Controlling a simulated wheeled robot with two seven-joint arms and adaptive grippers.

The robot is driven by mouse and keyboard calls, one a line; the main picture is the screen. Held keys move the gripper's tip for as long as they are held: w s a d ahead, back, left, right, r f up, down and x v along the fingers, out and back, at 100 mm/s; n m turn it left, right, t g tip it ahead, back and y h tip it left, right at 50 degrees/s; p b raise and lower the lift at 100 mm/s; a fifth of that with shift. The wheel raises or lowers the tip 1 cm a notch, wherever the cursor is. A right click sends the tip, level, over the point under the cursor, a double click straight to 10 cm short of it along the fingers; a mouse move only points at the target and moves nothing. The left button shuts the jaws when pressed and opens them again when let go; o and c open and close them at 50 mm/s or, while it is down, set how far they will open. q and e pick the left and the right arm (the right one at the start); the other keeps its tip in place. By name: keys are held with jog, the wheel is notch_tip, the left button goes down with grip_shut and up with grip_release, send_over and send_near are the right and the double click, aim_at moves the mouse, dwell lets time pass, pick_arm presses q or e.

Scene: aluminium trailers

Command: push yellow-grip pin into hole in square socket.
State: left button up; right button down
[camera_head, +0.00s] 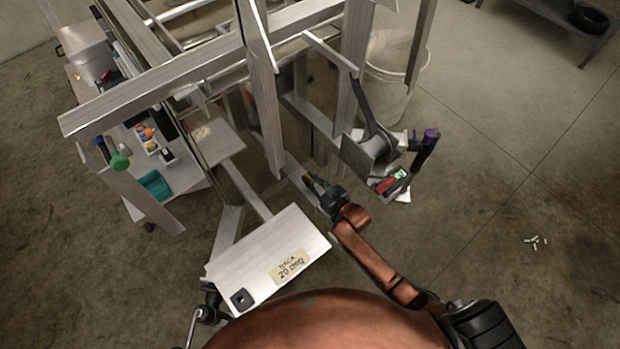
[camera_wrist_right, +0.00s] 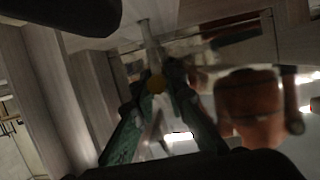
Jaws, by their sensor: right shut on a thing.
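My right gripper (camera_head: 322,190) is low beside the upright metal frame in the head view, its arm coming up from the lower right. In the right wrist view its dark green fingers (camera_wrist_right: 160,100) are closed around a small yellow grip (camera_wrist_right: 156,84). A thin pale shaft (camera_wrist_right: 148,40) reaches up from the grip toward a pale metal surface. I cannot tell whether its tip touches or enters anything. In the head view a dark square with a hole (camera_head: 242,299) sits on the corner of a pale plate; whether it is the socket is unclear. My left gripper is not clearly visible.
The pale plate (camera_head: 250,262) carries a "20 deg" label. Metal beams (camera_head: 180,85) stand over the work area. A winch (camera_head: 378,150) and a white bucket (camera_head: 393,75) are beyond my gripper. A cart (camera_head: 185,175) stands left. The floor at right is mostly clear.

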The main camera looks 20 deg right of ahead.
pick_arm(q)
jog(key=shift+s+f+b, duration=0.35)
jog(key=shift+f+b, duration=0.15)
pick_arm(e)
jog(key=shift+f, duration=0.95)
pick_arm(q)
jog(key=shift+w+r, duration=0.1)
jog(key=shift+r, duration=0.05)
pick_arm(e)
jog(key=shift+r, duration=0.15)
jog(key=shift+r+p, duration=2.8)
jog(key=shift+r, duration=0.15)
pick_arm(q)
jog(key=shift+t, duration=0.3)
jog(key=w+r, duration=0.2)
jog(key=r, duration=0.3)
jog(key=shift+w, duration=0.4)
jog(key=shift+w+r+p, duration=0.2)
jog(key=shift+r+p, duration=0.2)
jog(key=shift+s+f+b, duration=0.5)
jog(key=shift+f+b, duration=0.4)
jog(key=shift+b, duration=0.05)
jog(key=shift+s+f+b, duration=0.45)
jog(key=shift+f+b, duration=0.45)
pick_arm(e)
jog(key=shift+f, duration=3.05)
jog(key=c, duration=1.8)
grip_release()
jog(key=shift+c, duration=0.2)
